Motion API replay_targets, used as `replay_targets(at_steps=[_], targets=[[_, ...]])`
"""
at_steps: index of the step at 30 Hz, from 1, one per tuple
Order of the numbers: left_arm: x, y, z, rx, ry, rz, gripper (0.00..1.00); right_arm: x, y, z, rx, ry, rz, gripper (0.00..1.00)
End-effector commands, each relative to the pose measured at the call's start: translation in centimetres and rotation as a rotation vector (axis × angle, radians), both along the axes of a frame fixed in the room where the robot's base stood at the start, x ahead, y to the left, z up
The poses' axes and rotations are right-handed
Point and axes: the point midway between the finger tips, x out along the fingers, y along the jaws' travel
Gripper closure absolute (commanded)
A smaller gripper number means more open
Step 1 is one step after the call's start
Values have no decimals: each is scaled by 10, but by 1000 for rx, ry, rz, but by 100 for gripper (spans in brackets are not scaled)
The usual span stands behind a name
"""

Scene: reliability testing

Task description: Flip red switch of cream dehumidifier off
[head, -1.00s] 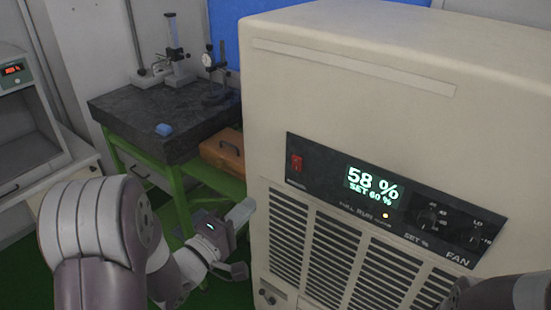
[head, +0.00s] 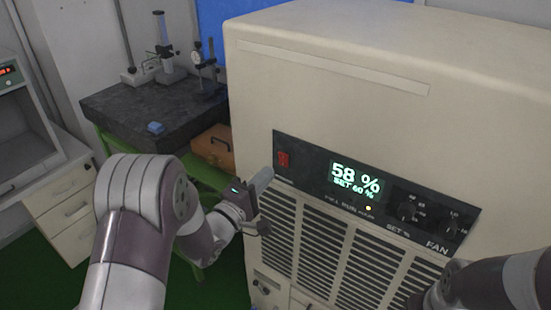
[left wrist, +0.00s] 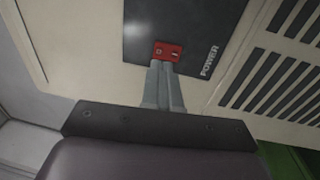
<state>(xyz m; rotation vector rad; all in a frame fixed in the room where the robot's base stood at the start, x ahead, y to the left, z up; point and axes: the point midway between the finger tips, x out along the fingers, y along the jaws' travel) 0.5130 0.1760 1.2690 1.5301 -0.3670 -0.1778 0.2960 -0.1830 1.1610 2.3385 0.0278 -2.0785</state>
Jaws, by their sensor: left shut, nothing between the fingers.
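The cream dehumidifier (head: 330,85) stands at the right in the head view, with a dark panel across its front. Its red switch (head: 283,159) is at the panel's left end. The panel's display (head: 356,180) reads 58 % and SET 60 %. My left gripper (head: 266,176) is shut and empty, its fingertips just below and left of the switch. In the left wrist view the fingertips reach the lower edge of the red switch (left wrist: 168,52), beside the word POWER; I cannot tell whether they touch it. My right gripper cannot be made out; only part of my right arm shows at bottom right.
Two knobs (head: 407,211) sit right of the display, and vent slots (head: 320,245) lie below the panel. A dark stone table (head: 120,110) with measuring stands and an orange case (head: 214,147) are behind at left. White drawers (head: 62,205) stand at far left.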

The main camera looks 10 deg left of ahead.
Motion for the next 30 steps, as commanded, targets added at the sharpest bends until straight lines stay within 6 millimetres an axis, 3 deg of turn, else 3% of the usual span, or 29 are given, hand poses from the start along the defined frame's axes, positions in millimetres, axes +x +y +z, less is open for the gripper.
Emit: replay_targets(at_steps=[3,9,30], targets=[[20,-8,7,0,2,-2,100,0,0,15,0,0,0,57],[41,-15,7,0,1,0,100,0,0,23,0,0,0,57],[50,-19,8,1,2,0,100,0,0,20,0,0,0,57]])
